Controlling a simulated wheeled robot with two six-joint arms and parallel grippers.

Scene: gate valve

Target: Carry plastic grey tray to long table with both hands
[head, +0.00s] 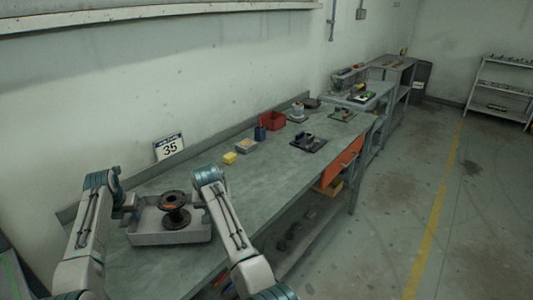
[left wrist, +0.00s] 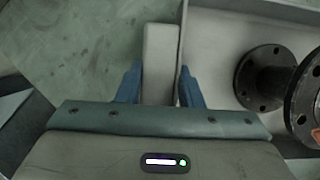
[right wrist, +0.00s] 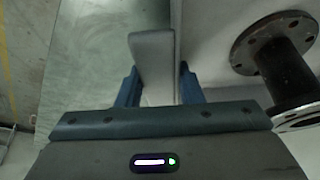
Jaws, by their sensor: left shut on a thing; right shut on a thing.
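The grey plastic tray (head: 165,238) is at the near end of the long table (head: 245,195). A dark flanged spool (head: 174,210) stands in it; it also shows in the left wrist view (left wrist: 268,80) and the right wrist view (right wrist: 275,62). My left gripper (head: 128,206) is at the tray's left side; in the left wrist view its blue fingers (left wrist: 158,85) are shut on the tray's edge (left wrist: 160,55). My right gripper (right wrist: 158,88) is shut on the opposite edge (right wrist: 152,60). In the head view my right arm hides its fingers. I cannot tell whether the tray touches the tabletop.
A sign reading 35 (head: 169,148) leans against the wall behind the tray. A yellow block (head: 229,158), a red bin (head: 272,120) and a dark fixture (head: 308,142) stand farther along the table. An orange drawer (head: 343,160) is open at its front. The floor at right is clear.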

